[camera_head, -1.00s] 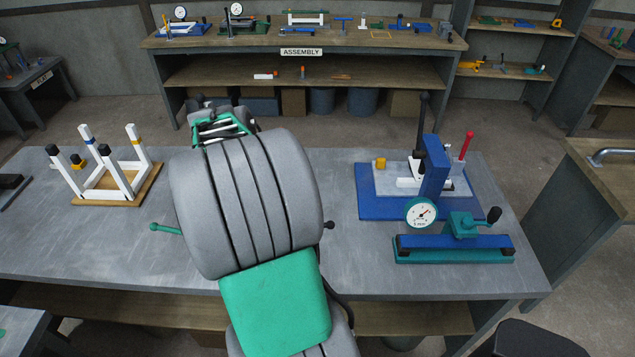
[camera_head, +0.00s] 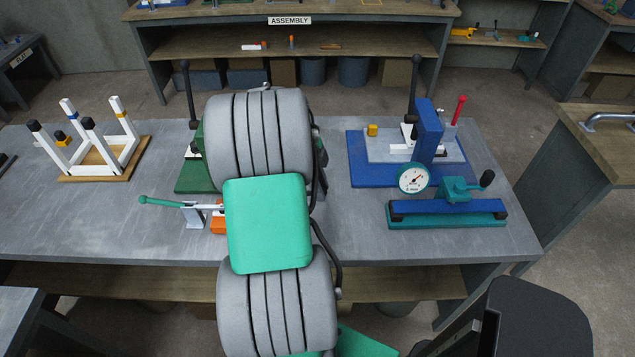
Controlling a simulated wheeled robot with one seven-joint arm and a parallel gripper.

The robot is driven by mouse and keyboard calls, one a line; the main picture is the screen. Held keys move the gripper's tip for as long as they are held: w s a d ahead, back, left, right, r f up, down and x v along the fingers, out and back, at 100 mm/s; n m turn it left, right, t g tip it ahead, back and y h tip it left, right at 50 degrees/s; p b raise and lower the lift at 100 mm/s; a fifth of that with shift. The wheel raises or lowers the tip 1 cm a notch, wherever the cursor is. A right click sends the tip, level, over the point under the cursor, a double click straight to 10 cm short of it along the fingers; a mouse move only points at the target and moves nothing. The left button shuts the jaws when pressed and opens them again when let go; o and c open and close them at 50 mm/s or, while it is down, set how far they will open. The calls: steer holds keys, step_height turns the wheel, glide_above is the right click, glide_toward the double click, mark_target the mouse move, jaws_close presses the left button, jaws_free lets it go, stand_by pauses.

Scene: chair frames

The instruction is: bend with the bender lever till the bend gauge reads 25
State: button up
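A lever with a long green handle (camera_head: 165,203) sticks out to the left on the bench, over a small grey upright (camera_head: 193,215). An orange part (camera_head: 218,223) shows beside it, partly behind my arm. A green machine (camera_head: 196,178) with a tall black lever (camera_head: 189,95) stands behind, also partly covered. I cannot tell which of these levers is the bender's. A round white dial gauge (camera_head: 413,178) sits at the front of the blue machine at right; its reading is too small to tell. My gripper is hidden behind my arm.
A blue machine (camera_head: 360,173) with a black lever and red-topped rod stands at right, behind a teal and blue fixture (camera_head: 447,216). A white-legged chair frame (camera_head: 130,150) stands on a wooden board at left. Grey bench top (camera_head: 60,215) is clear at front left.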

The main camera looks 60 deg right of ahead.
steer(key=shift+r, duration=0.1)
jaws_close()
steer(key=shift+s+a+b, duration=0.25)
steer(key=shift+a, duration=0.5)
steer(key=shift+s+a+b, duration=0.2)
steer(key=shift+a+b, duration=0.1)
steer(key=shift+a, duration=0.4)
steer(key=shift+s+a+b, duration=0.25)
steer(key=shift+a, duration=0.5)
steer(key=shift+s+a+b, duration=0.1)
steer(key=shift+a+b, duration=0.6)
steer(key=shift+a, duration=1.15)
steer(key=o, duration=0.5)
jaws_free()
steer(key=shift+o, duration=0.2)
